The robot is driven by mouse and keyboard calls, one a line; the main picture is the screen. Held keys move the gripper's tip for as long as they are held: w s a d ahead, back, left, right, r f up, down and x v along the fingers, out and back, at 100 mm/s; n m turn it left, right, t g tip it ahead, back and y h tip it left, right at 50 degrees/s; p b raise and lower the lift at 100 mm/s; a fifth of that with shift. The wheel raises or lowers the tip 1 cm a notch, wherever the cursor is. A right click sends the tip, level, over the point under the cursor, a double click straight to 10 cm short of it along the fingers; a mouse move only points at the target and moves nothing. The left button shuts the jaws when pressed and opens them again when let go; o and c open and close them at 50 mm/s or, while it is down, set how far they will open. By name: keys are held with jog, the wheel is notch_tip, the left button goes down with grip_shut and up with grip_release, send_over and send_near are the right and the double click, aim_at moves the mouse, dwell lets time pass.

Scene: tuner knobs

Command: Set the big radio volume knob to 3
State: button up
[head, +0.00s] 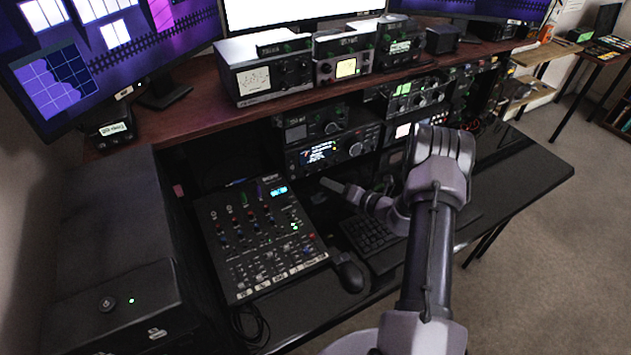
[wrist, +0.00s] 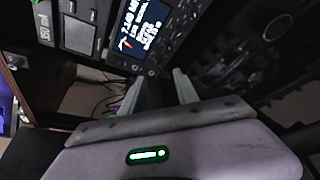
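The big radio (head: 335,150) is a dark unit with a lit blue display, on the rack under the wooden shelf. Its large round volume knob (head: 355,149) is right of the display in the head view. I cannot read its setting. In the wrist view the radio's display (wrist: 140,25) shows at the top, tilted, and I cannot pick out the big knob. My gripper (head: 325,182) is below and in front of the radio, apart from the knob. In the wrist view my gripper's two fingers (wrist: 160,88) stand apart with nothing between them.
A mixer (head: 262,235) with several small knobs stands left of my gripper. A keyboard (head: 370,240) and a mouse (head: 348,272) lie on the black desk below my arm. Other radio units (head: 415,97) fill the rack to the right. The desk's right end is clear.

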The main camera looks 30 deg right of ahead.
aim_at(309, 175)
jog(key=b+x, duration=0.2)
jog(key=x, duration=0.7)
grip_shut()
